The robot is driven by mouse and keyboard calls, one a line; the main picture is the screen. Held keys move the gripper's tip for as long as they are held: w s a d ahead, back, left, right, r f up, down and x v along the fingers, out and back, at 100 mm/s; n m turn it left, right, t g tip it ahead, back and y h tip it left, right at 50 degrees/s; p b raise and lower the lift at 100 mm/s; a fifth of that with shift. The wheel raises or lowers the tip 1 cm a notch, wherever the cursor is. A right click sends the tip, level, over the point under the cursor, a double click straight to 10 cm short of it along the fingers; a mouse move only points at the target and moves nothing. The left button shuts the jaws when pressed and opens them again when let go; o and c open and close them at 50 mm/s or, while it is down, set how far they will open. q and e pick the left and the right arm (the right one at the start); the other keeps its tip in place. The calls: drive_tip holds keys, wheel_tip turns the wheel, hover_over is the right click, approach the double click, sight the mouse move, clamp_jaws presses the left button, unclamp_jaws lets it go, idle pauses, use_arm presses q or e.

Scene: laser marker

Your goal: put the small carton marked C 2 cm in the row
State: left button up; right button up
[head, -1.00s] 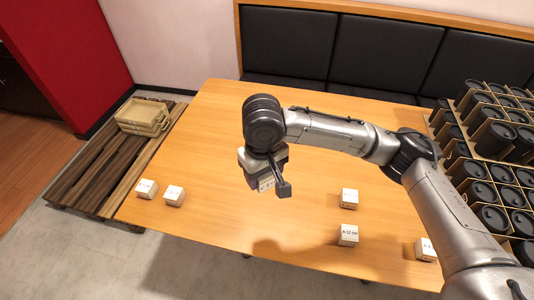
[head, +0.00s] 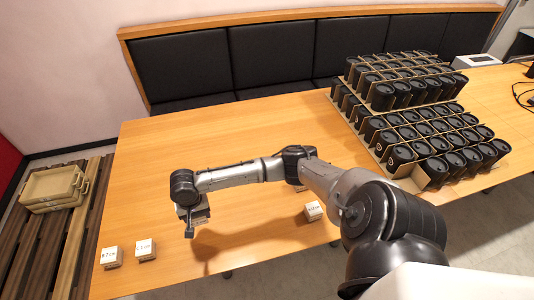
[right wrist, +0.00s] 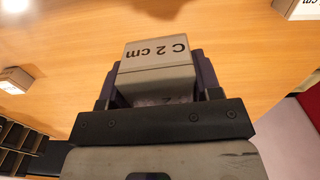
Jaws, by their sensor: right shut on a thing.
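The small carton marked C 2 cm (right wrist: 157,55) is pale with black lettering and fills the middle of the right wrist view. My right gripper (right wrist: 160,82) is shut on it, with a dark finger on each side. In the head view my right gripper (head: 191,226) hangs over the left front part of the table, and the carton is mostly hidden by it. Two labelled cartons, one on the left (head: 111,257) and one beside it (head: 145,249), stand side by side left of the gripper. My left gripper is not in view.
A carton (head: 314,211) stands right of the gripper, and another is partly hidden behind my arm. Black cups (head: 420,150) in cardboard holders fill the table's right part. Beige trays (head: 52,187) sit on a pallet at left. The table (head: 220,140) is clear behind my arm.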

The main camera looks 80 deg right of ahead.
drive_tip(key=shift+s+d+f+m, duration=0.25)
drive_tip(key=shift+s+d+f, duration=0.1)
drive_tip(key=shift+d, duration=0.25)
drive_tip(key=shift+s+d+f+m, duration=0.25)
drive_tip(key=shift+s+d+f, duration=0.1)
drive_tip(key=shift+d, duration=0.25)
drive_tip(key=b, duration=0.3)
hover_over(183, 245)
wheel_tip(183, 245, down, 7)
drive_tip(key=shift+w, duration=0.1)
drive_tip(key=shift+f+b, duration=0.6)
drive_tip(key=shift+f, duration=1.4)
drive_tip(key=shift+f, duration=0.1)
drive_tip(key=o, duration=1)
drive_tip(key=shift+c, duration=0.2)
